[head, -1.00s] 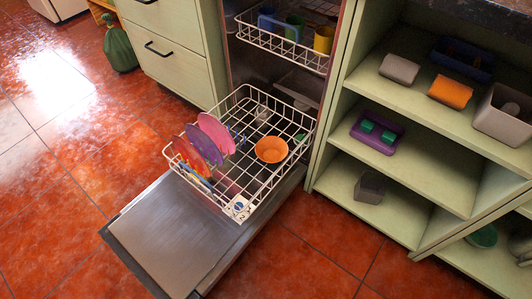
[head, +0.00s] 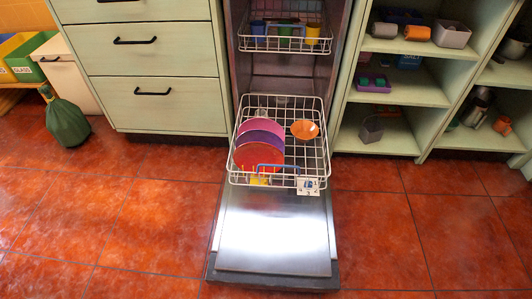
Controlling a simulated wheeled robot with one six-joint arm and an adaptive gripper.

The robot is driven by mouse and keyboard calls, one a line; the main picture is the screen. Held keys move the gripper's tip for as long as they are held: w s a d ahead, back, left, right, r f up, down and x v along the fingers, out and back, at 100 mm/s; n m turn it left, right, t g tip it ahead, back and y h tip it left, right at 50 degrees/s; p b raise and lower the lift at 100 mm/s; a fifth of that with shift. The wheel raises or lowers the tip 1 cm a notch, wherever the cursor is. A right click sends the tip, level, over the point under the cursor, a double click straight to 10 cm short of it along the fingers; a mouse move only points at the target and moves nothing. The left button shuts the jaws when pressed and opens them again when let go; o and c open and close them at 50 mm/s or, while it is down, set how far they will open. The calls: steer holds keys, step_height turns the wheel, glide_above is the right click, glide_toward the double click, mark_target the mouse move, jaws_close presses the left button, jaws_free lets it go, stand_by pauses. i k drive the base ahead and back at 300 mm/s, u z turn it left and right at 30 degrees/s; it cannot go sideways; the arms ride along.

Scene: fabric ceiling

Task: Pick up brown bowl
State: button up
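The bowl (head: 305,129) looks orange to orange-brown in the head view. It sits in the right rear part of the lower dishwasher rack (head: 318,160), apart from the plates. No other bowl of a browner colour shows clearly. The white wire rack is pulled out above the open dishwasher door (head: 274,235). My gripper is not in view.
Pink, purple and red plates (head: 259,157) stand at the rack's left. The upper rack (head: 285,44) holds several coloured cups. Open green shelves (head: 401,92) stand at the right, drawers (head: 150,83) at the left. The tiled floor (head: 110,220) in front is clear.

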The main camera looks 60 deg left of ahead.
mark_target(304, 131)
steer(key=k, duration=0.45)
steer(key=u, duration=1.15)
steer(key=i, duration=0.5)
